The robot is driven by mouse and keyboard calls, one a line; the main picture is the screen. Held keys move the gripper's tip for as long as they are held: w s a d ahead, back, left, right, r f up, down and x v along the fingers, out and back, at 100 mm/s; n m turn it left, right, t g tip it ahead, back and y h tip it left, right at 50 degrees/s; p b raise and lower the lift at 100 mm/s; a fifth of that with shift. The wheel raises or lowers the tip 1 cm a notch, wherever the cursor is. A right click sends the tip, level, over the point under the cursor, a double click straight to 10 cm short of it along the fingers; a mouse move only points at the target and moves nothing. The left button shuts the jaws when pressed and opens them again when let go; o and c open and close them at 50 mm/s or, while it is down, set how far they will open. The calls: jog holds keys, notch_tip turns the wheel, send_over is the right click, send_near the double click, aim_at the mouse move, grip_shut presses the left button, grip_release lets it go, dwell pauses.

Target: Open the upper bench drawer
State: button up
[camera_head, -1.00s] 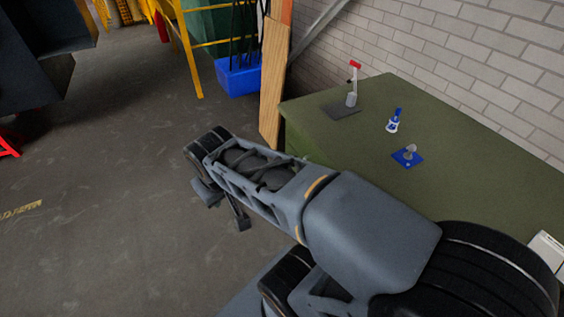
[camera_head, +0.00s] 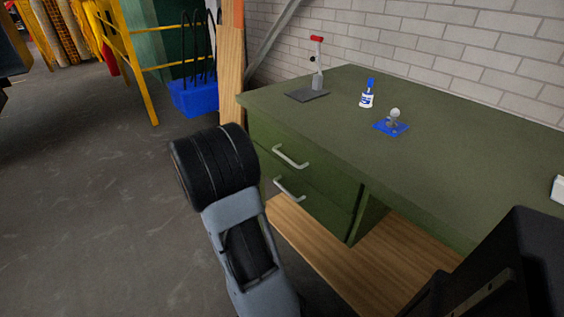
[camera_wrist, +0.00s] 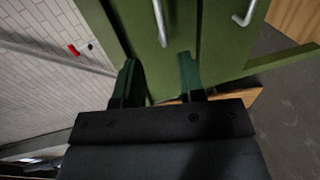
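The green workbench (camera_head: 330,130) has two stacked drawers at its left end. The upper bench drawer (camera_head: 322,177) is shut, with a light metal bar handle (camera_head: 291,157). The lower drawer (camera_head: 318,208), also shut, has its own handle (camera_head: 289,189). In the wrist view the picture is rolled, with the wall at left and floor at right. My gripper (camera_wrist: 157,60) is open and empty there, its two dark green fingers apart. The upper handle (camera_wrist: 160,22) lies ahead, roughly in line with the gap, not between the fingertips. The lower handle (camera_wrist: 245,12) is further right. The head view does not show my gripper.
On the bench top stand a red-topped tool (camera_head: 318,64), a blue-and-white bottle (camera_head: 367,94) and a blue pad with a grey knob (camera_head: 391,127). A wooden shelf (camera_head: 390,262) lies below. A blue bin (camera_head: 199,97) and wooden board (camera_head: 231,70) stand behind. Floor at left is clear.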

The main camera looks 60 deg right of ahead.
aim_at(282, 156)
jog(key=x, duration=1.2)
jog(key=shift+s+d+b, duration=0.15)
jog(key=shift+b, duration=0.25)
grip_shut()
